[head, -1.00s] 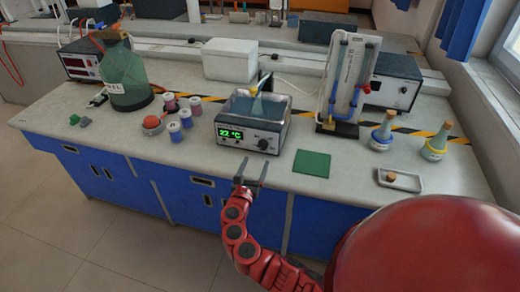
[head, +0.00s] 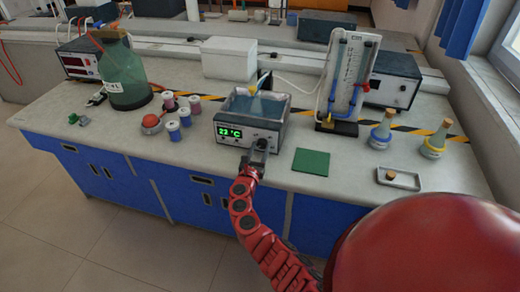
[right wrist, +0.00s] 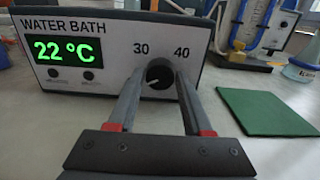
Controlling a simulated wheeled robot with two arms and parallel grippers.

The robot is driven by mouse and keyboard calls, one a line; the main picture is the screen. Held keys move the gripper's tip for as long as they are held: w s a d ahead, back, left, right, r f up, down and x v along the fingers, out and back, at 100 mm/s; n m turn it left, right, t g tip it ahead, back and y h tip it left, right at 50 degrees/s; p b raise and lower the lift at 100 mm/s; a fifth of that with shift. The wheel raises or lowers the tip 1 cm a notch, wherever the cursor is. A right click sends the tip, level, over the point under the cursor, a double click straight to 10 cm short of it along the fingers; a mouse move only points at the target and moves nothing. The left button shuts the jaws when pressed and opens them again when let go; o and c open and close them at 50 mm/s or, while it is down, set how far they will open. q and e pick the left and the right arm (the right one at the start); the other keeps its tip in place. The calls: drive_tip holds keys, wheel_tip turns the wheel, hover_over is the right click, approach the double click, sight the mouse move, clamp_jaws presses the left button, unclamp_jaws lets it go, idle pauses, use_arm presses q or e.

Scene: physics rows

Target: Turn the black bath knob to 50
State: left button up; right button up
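The black bath knob (right wrist: 160,73) is on the right of the water bath's front panel (right wrist: 110,50); it also shows in the head view (head: 262,143). Its white pointer line aims to the lower left in the right wrist view. The marks 30 and 40 show above it; other marks are not visible. The green display (right wrist: 63,50) reads 22 °C in the wrist view. My right gripper (right wrist: 160,76) is open, with one finger on each side of the knob; I cannot tell whether they touch it. It is also in the head view (head: 258,150). My left gripper is not in view.
A green mat (head: 311,162) lies right of the bath. Several small jars (head: 180,115) and a green bottle (head: 126,75) stand on its left. A tubing stand (head: 347,85), two stoppered flasks (head: 382,133) and a tray (head: 398,186) are on the right.

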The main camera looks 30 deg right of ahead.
clamp_jaws()
drive_tip(key=shift+f, duration=0.1)
